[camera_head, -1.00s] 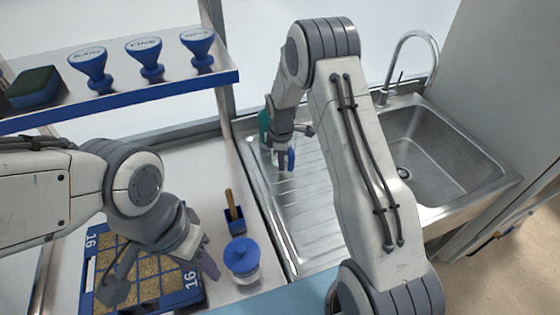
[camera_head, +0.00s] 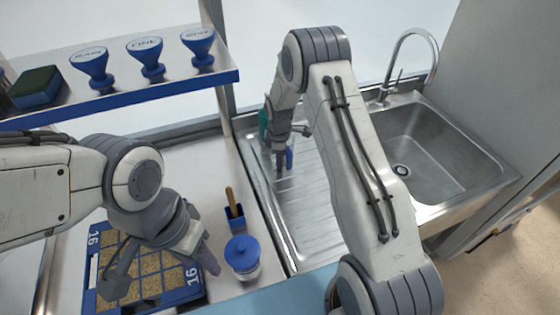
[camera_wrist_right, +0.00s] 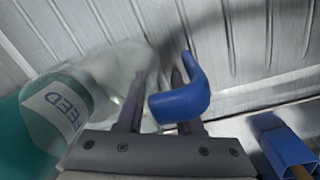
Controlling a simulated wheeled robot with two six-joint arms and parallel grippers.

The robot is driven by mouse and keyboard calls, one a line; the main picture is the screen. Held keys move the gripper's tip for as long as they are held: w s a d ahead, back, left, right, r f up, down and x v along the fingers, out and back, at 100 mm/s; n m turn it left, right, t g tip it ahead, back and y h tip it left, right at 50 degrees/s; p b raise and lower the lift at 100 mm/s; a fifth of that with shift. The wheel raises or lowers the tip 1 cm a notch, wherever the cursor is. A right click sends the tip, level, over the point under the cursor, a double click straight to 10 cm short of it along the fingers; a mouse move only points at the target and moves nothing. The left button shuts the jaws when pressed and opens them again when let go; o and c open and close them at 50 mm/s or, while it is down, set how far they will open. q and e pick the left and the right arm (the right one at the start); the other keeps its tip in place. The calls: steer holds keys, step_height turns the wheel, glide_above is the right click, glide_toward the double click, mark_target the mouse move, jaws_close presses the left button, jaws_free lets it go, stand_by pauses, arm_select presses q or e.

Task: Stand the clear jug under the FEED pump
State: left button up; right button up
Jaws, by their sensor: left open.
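The clear jug (camera_wrist_right: 122,72) is on the ribbed steel draining board, with its blue handle (camera_wrist_right: 185,98) between or just in front of my right gripper's fingers in the wrist view. In the head view the blue handle (camera_head: 289,158) shows beside the right gripper (camera_head: 281,168), which points down; the arm partly hides the jug. I cannot tell whether the fingers are closed on the handle. The teal FEED bottle (camera_wrist_right: 25,125) stands close by the jug, at left in the wrist view; its pump head is not clearly visible. My left gripper (camera_head: 160,272) is open and empty above the seed tray.
The seed tray (camera_head: 193,298) lies at lower left. A blue-lidded jar (camera_head: 243,258) and a blue holder with a wooden handle (camera_head: 236,218) stand left of the draining board (camera_head: 310,225). A shelf (camera_head: 130,100) holds several blue stampers and a sponge. The sink (camera_head: 430,150) is right.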

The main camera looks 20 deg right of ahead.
steer(key=shift+r, duration=0.15)
step_height(320, 180, up, 12)
steer(key=b, duration=0.2)
steer(key=shift+s+a, duration=0.2)
steer(key=shift+s, duration=0.15)
